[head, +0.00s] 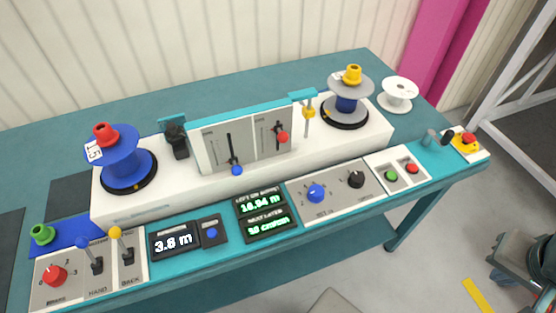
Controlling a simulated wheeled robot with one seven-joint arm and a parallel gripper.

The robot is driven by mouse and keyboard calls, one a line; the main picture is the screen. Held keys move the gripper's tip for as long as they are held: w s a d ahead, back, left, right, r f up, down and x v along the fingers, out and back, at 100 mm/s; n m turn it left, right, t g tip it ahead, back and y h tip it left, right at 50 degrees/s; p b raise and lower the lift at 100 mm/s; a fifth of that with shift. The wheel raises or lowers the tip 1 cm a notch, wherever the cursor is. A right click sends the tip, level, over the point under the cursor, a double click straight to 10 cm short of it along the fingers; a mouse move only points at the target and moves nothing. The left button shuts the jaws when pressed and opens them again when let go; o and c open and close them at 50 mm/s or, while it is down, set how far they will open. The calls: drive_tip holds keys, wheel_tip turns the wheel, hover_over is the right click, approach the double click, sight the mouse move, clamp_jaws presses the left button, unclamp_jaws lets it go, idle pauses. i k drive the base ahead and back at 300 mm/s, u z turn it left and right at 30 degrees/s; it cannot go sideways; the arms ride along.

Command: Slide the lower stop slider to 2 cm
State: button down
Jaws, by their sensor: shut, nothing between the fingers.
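An upright white panel (209,150) stands on the white machine body between two reels and carries two slotted sliders. The left slider has a blue knob (236,170) at the bottom end of its slot. The right slider has a red knob (282,137) around the middle of its slot. The scale marks and labels beside the slots are too small to read, so I cannot tell which is named the lower stop. My gripper is not in view.
A blue reel (120,158) stands left of the panel and a grey-flanged reel (350,87) right. In front are a 3.8 m display (174,242), levers (117,238) and a blue dial (316,194). Emergency stop (467,139) sits far right.

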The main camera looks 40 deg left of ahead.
sight(237, 169)
drive_tip(key=u, duration=1.7)
